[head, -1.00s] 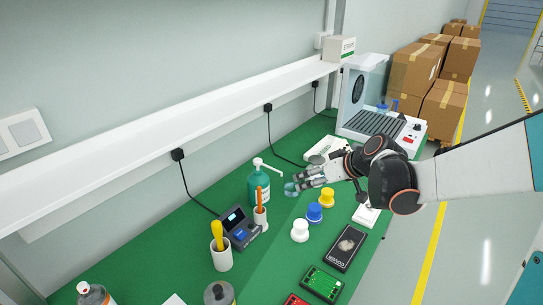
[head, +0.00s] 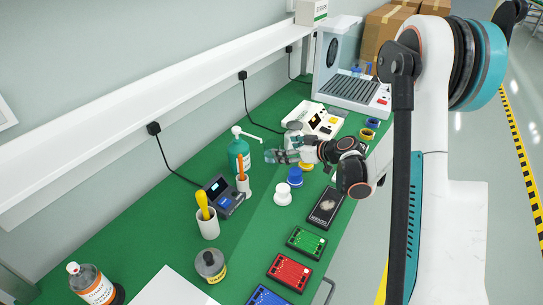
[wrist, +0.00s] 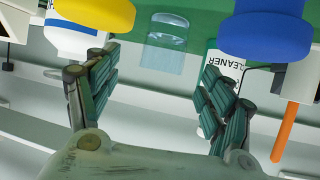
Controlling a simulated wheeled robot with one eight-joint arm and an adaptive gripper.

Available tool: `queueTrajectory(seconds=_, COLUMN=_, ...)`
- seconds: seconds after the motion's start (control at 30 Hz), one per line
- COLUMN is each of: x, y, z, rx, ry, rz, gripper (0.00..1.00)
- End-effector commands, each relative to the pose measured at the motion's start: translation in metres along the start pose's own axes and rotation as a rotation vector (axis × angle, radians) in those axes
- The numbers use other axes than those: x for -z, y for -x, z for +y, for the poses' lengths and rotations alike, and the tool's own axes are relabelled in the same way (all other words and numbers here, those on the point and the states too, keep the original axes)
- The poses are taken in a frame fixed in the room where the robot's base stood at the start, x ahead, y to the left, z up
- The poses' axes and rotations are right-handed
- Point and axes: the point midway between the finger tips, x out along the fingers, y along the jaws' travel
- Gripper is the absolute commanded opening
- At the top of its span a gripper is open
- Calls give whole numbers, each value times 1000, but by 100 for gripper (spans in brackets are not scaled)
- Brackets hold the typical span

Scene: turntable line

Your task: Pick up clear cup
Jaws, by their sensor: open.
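The clear cup (wrist: 165,45) is see-through and faint in the wrist view, in the gap between my fingers and a little beyond their tips. That view is upside down. My gripper (wrist: 160,65) is open and empty, with a green-padded finger on each side of the gap. In the head view my gripper (head: 281,156) reaches leftward, low over the green bench, towards the green pump bottle (head: 239,157). A pale teal patch at its fingertips there may be the cup, but I cannot tell it from the finger pads.
A blue-topped piece (head: 295,177) and a white one (head: 283,197) stand in front of my gripper. A yellow one (head: 306,166) is close beneath my wrist. A white device (head: 310,116) stands behind.

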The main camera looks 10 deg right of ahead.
Motion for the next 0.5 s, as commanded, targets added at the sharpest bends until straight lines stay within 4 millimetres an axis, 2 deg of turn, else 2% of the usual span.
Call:
queueTrajectory(seconds=0.1, x=-1, y=-18, z=0, rx=1, ry=0, rz=-1, gripper=74)
queueTrajectory(seconds=0.37, x=0, y=-32, z=-1, rx=0, ry=0, rz=-1, gripper=74)
queueTrajectory(seconds=0.5, x=0, y=-47, z=-4, rx=2, ry=0, rz=-1, gripper=74)
